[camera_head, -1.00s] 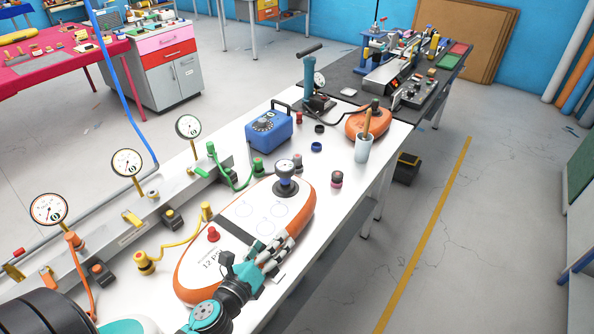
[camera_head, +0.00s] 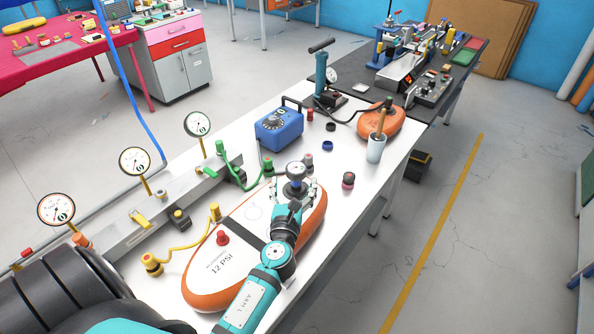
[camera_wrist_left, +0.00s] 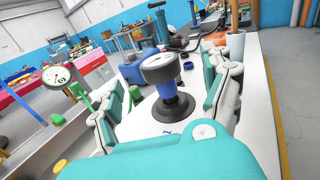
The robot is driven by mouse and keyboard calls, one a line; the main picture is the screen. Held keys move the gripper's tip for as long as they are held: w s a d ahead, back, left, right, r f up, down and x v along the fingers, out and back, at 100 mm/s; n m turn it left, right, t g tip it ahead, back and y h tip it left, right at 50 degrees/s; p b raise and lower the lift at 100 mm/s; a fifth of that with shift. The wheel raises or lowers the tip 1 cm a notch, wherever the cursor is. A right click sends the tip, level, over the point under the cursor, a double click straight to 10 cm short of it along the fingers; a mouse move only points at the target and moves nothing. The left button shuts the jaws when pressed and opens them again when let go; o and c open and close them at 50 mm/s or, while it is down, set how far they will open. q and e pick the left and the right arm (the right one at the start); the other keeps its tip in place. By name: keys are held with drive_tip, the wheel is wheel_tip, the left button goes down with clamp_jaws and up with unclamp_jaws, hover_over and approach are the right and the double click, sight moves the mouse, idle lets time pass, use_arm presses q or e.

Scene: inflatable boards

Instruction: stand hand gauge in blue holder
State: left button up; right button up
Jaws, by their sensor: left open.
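A small blue ring, which looks like the blue holder (camera_head: 327,146), lies on the white table beyond the gauge, and shows in the wrist view (camera_wrist_left: 188,65) too. It looks empty. My right gripper is not in view.
A black ring (camera_head: 331,127) and a blue box (camera_head: 279,130) are near the blue ring. A white cup (camera_head: 376,149) stands to its right. Red knob (camera_head: 222,239) and yellow hose (camera_head: 186,243) are at the left.

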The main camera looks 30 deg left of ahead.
sight(297, 167)
use_arm(q)
drive_tip(key=x, duration=0.7)
drive_tip(key=shift+w+a+f, duration=0.1)
drive_tip(key=shift+a+f, duration=0.05)
drive_tip(key=shift+a, duration=0.1)
drive_tip(key=shift+d, duration=0.1)
drive_tip(key=shift+c, duration=0.2)
drive_tip(key=shift+c, duration=1.1)
drive_tip(key=c, duration=1.1)
drive_tip(key=shift+p, duration=0.3)
